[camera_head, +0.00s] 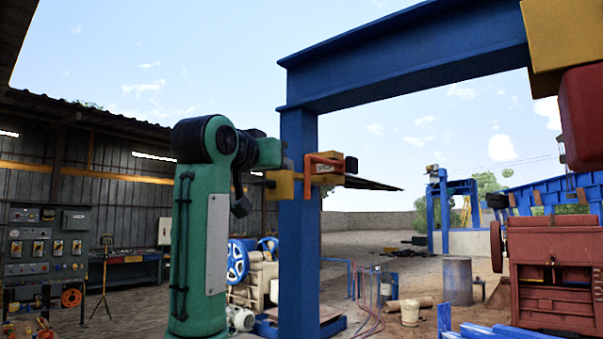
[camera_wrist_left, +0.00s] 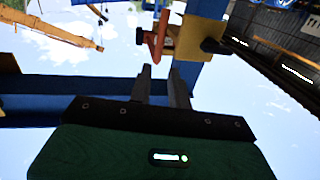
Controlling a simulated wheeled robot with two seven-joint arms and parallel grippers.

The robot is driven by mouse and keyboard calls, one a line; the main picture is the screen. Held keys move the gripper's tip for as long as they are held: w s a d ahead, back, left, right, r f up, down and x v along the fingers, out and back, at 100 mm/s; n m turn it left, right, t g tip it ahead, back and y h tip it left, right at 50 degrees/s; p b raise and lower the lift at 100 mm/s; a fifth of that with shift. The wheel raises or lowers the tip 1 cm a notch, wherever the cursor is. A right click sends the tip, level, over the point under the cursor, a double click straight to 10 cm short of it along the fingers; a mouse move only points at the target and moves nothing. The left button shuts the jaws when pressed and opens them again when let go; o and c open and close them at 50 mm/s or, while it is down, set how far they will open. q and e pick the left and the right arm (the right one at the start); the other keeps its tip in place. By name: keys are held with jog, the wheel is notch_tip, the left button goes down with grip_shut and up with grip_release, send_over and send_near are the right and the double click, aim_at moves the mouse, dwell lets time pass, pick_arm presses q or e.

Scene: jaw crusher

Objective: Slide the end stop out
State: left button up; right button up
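The end stop is a yellow block (camera_head: 284,184) on the blue post (camera_head: 299,245), with an orange handle (camera_head: 312,160), a label reading STOP and a black knob (camera_head: 351,164). In the left wrist view its red-orange handle (camera_wrist_left: 160,35) and yellow body (camera_wrist_left: 201,38) are just beyond my fingertips. My left gripper (camera_wrist_left: 160,72) is open and empty, its two fingers apart and pointing toward the handle without visibly touching it. In the head view the fingers cannot be made out behind my green arm. My right gripper is not in view.
A blue beam (camera_head: 400,60) runs overhead from the post, with a yellow block (camera_head: 560,35) and a red block (camera_head: 594,115) at its right. A red machine (camera_head: 555,270) stands at right, a control panel (camera_head: 45,255) at left. Open air lies right of the post.

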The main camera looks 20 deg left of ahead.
aim_at(306, 172)
pick_arm(q)
jog(key=w+p, duration=0.2)
jog(key=w, duration=0.2)
jog(key=w+d+p, duration=0.1)
jog(key=w+p, duration=0.4)
jog(key=w, duration=0.2)
jog(key=shift+w+d+r+p, duration=0.3)
jog(key=shift+w+d, duration=0.05)
jog(key=shift+d, duration=0.05)
jog(key=shift+w+d+f+p, duration=0.1)
jog(key=shift+w+p, duration=0.1)
jog(key=shift+w, duration=0.25)
jog(key=shift+w+d+f+p, duration=0.1)
jog(key=shift+w+p, duration=0.05)
jog(key=shift+w, duration=0.25)
jog(key=shift+a, duration=0.1)
grip_shut()
